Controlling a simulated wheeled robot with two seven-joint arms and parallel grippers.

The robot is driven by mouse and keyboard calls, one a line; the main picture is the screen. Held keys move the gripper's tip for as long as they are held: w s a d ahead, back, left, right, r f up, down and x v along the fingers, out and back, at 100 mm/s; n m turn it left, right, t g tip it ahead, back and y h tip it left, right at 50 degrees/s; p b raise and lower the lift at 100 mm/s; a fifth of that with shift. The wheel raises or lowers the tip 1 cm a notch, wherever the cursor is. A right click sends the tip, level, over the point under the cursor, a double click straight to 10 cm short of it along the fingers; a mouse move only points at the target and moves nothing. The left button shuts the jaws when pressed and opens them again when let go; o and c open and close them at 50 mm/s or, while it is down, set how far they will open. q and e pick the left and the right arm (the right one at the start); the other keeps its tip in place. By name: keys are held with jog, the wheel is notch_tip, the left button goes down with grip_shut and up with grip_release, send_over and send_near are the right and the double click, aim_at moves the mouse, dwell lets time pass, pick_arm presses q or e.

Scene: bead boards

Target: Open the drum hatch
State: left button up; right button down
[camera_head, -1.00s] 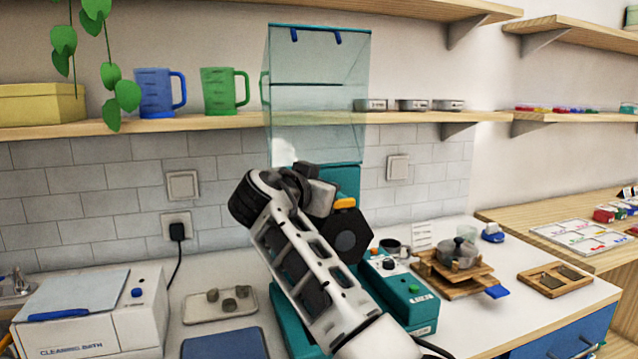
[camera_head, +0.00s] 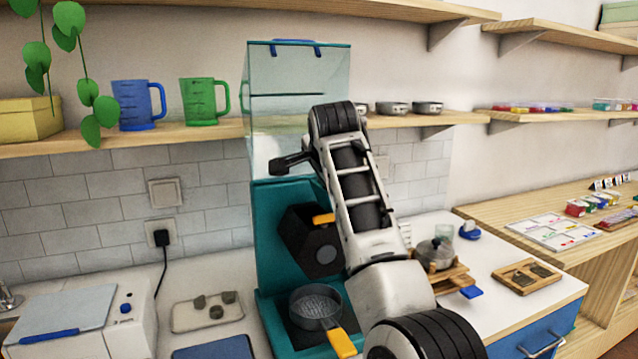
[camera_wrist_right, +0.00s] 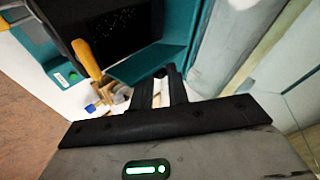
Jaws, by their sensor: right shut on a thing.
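The dark, angular drum (camera_head: 322,262) is mounted on the front of the teal machine (camera_head: 266,215). An orange tab (camera_head: 323,219) is at its upper edge. In the wrist view the dark drum (camera_wrist_right: 125,25) and an orange handle (camera_wrist_right: 86,60) lie beyond my gripper. My right gripper (camera_head: 280,167) is above the drum, in front of the machine's clear upper box. In the wrist view its jaws (camera_wrist_right: 170,86) are close together, away from the orange handle. They are shut on a small dark part I cannot identify. The hatch's state is unclear. My left gripper is not in view.
A sieve-like pan (camera_head: 314,306) with an orange handle sits below the drum. The clear box (camera_head: 298,95) rises past the shelf (camera_head: 215,131). A pot (camera_head: 435,254) stands on a wooden stand at right. A tray (camera_head: 208,315) lies on the counter at left.

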jog(key=shift+w+d+f+m+g+y, duration=0.3)
jog(key=shift+d+m+y, duration=0.35)
jog(key=shift+y, duration=0.4)
jog(key=shift+w+d+f+m+g+y, duration=0.15)
jog(key=shift+d+m+g+y, duration=0.3)
jog(key=shift+d+y, duration=0.5)
jog(key=shift+w+d+f+m+g+y, duration=0.2)
jog(key=shift+d+m+y, duration=0.45)
jog(key=shift+y, duration=0.55)
jog(key=c, duration=1.6)
grip_release()
jog(key=shift+c, duration=0.2)
